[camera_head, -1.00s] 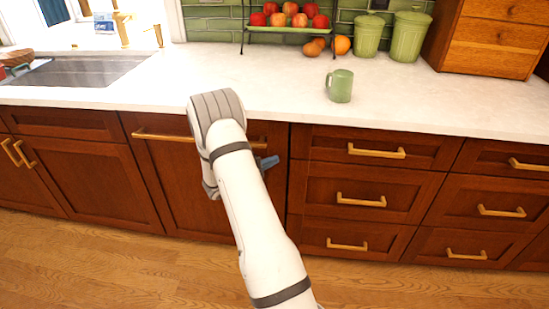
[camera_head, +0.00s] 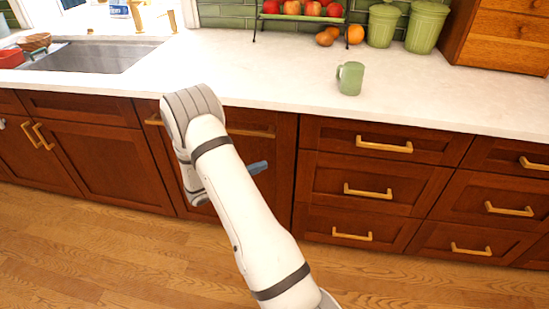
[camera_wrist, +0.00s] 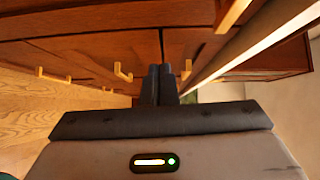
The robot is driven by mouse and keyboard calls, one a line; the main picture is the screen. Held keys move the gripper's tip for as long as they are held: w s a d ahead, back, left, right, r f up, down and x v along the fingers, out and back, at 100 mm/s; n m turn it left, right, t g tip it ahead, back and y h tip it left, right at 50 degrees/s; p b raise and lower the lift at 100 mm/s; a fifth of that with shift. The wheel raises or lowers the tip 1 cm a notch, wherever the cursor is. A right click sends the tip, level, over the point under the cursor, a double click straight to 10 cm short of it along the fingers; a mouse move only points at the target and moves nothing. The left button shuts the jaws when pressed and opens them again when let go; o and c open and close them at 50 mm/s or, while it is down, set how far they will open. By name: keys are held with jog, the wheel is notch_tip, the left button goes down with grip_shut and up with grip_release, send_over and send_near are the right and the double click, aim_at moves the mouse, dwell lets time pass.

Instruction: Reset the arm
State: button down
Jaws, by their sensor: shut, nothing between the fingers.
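My arm (camera_head: 240,205) reaches up from the bottom of the head view, its grey elbow just in front of the counter's front edge. In the wrist view my gripper (camera_wrist: 159,70) is shut, its two dark fingers side by side with nothing between them. In the head view the gripper is mostly hidden behind the arm; only a blue-grey part (camera_head: 258,168) sticks out to the right of it. The fingers point toward the wooden cabinet fronts.
The white counter (camera_head: 270,75) holds a green mug (camera_head: 350,78), green canisters (camera_head: 402,25), a fruit stand (camera_head: 300,17) and a sink (camera_head: 95,55). Drawers with brass handles (camera_head: 384,145) line the right. The wooden floor (camera_head: 120,250) is clear at the left.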

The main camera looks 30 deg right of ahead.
jog(key=s+a+r+m+t+y+p, duration=0.1)
jog(key=s+a+r+m+y+p, duration=0.3)
jog(key=s+a+r+m+y, duration=0.2)
jog(key=s+a+r+m+t+y+p, duration=0.1)
jog(key=s+a+r+m+y+p, duration=0.3)
jog(key=s+r+m, duration=0.5)
jog(key=s+a+r+m+t+y+p, duration=0.1)
jog(key=s+a+r+m+y+p, duration=0.3)
jog(key=r+m, duration=1.2)
jog(key=shift+s+a+m+y, duration=1.9)
jog(key=shift+s+a+m, duration=0.5)
jog(key=shift+a, duration=0.6)
